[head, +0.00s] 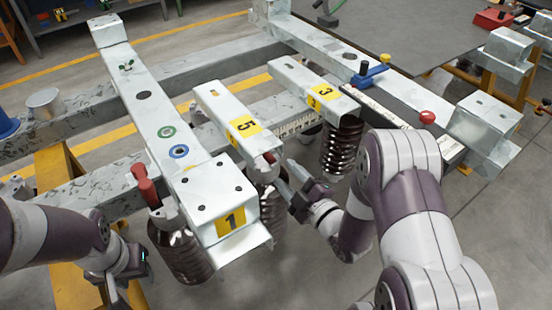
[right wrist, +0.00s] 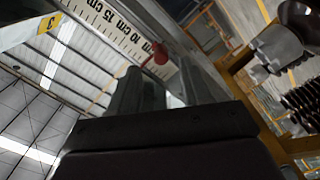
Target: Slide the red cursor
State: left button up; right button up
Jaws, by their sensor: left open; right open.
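A red knob, the cursor (head: 270,158), shows at the fingertips of my right gripper (head: 281,170), beside the beam labelled 5. In the right wrist view the red knob (right wrist: 160,56) stands at the edge of a centimetre scale (right wrist: 105,22), just beyond and between the two finger tips (right wrist: 155,88). My right gripper is open; I cannot tell whether a finger touches the knob. The scale (head: 298,125) also shows in the head view between beams 5 and 3; part of it is hidden by beam 5. My left gripper (head: 117,290) is open and empty at the lower left.
A red handle (head: 145,185) stands beside the beam labelled 1 (head: 215,200). Dark springs (head: 342,148) hang under the beams, close to my right arm. Grey floor lies in front.

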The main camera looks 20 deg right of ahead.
aim_at(273, 161)
jog(key=v, duration=0.5)
jog(key=shift+s+p, duration=0.15)
jog(key=shift+p, duration=0.2)
jog(key=w+a+m+b, duration=0.1)
jog(key=w+m, duration=0.2)
jog(key=m, duration=0.1)
jog(key=w+a+m+b, duration=0.1)
jog(key=w+m, duration=0.2)
jog(key=m, duration=0.2)
jog(key=w+a+m+b, duration=0.1)
jog(key=w+m, duration=0.3)
jog(key=m, duration=0.1)
jog(key=shift+a+r, duration=0.1)
jog(key=shift+a, duration=0.25)
jog(key=shift+w+a+r+b, duration=0.1)
jog(key=shift+w+a+b, duration=0.15)
jog(key=shift+w, duration=0.25)
